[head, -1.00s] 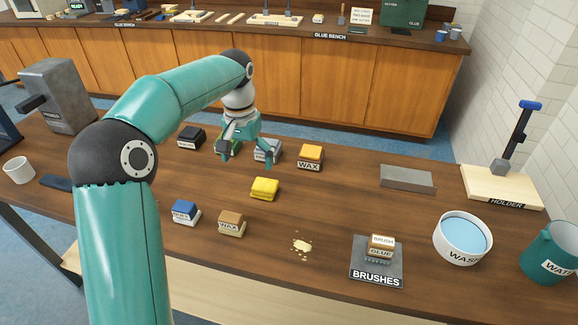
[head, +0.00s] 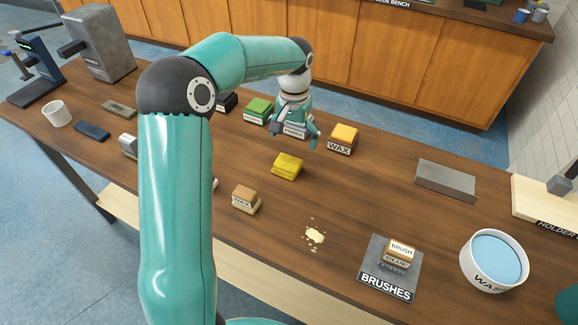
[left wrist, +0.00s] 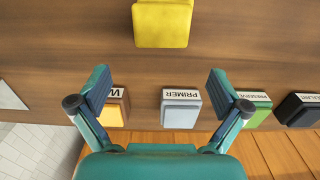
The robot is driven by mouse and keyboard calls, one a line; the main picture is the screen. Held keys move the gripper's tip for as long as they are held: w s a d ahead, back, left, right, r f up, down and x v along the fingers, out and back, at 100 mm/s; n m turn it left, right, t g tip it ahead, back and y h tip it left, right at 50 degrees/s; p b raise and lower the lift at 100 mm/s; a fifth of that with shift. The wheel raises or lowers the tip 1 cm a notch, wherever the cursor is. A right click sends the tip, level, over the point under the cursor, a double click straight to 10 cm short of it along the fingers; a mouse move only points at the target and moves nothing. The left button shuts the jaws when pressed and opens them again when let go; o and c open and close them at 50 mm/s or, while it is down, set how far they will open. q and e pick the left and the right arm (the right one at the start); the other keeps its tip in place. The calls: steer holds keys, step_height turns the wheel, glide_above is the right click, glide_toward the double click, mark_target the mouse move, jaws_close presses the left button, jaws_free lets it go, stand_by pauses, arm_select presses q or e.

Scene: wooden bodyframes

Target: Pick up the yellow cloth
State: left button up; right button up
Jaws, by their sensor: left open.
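The yellow cloth (head: 287,167) lies folded on the wooden table, near its middle. In the left wrist view the cloth (left wrist: 162,22) is at the top edge, beyond the fingertips. My left gripper (head: 294,139) is open and empty. It hangs above the table, on the far side of the cloth and apart from it. In the left wrist view its two fingers (left wrist: 160,88) are spread wide, with the block labelled PRIMER (left wrist: 181,108) showing between them. My right gripper is in neither view.
Near the gripper stand a WAX block (head: 342,138) and a green-topped block (head: 257,110). A pale spill (head: 315,235), the BRUSHES mat (head: 378,283) and a wash bowl (head: 467,262) lie to the right.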

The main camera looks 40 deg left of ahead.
mark_target(290, 157)
arm_select(q)
steer(key=f, duration=0.3)
steer(key=s+f+p, duration=0.1)
steer(key=f, duration=0.1)
steer(key=shift+s+f, duration=0.15)
steer(key=shift+f, duration=0.7)
steer(key=c, duration=1.1)
